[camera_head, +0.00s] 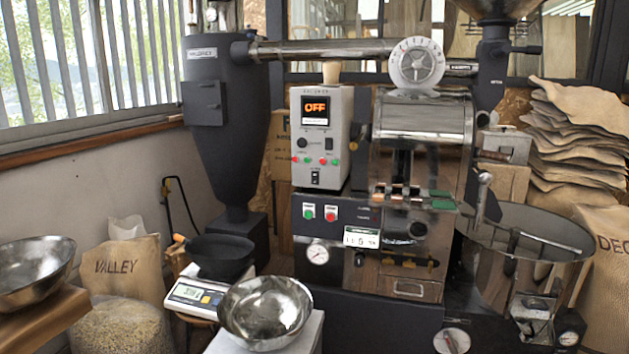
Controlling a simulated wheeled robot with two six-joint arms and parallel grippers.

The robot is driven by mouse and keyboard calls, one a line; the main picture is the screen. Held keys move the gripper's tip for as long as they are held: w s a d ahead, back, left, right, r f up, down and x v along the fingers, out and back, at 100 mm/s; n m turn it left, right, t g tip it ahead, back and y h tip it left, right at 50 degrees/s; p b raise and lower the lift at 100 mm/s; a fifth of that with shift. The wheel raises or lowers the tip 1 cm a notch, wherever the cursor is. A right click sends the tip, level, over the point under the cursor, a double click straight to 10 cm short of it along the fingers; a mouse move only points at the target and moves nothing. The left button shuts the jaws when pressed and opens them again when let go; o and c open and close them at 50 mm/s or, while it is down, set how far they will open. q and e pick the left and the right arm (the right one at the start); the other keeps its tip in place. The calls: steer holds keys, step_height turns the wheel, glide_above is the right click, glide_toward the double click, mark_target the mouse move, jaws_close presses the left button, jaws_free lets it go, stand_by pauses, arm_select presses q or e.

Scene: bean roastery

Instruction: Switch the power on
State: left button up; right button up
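The roaster's light grey control box (341,110) stands in the middle of the head view. Its display (315,110) reads OFF in orange. Below the display are a black knob (302,143), a dark switch (328,144) and several small red and green lights or buttons. A small black switch (315,178) sits at the bottom of the box; its label is too small to read. On the black panel beneath are a green button (309,212) and a red button (331,214). Neither of my grippers is in view.
A metal bowl (266,312) stands in front on a pale block. A scale (197,297) with a dark pan is beside it; another bowl (33,271) is at left. The round cooling tray (528,239) is at right. The space before the control box looks clear.

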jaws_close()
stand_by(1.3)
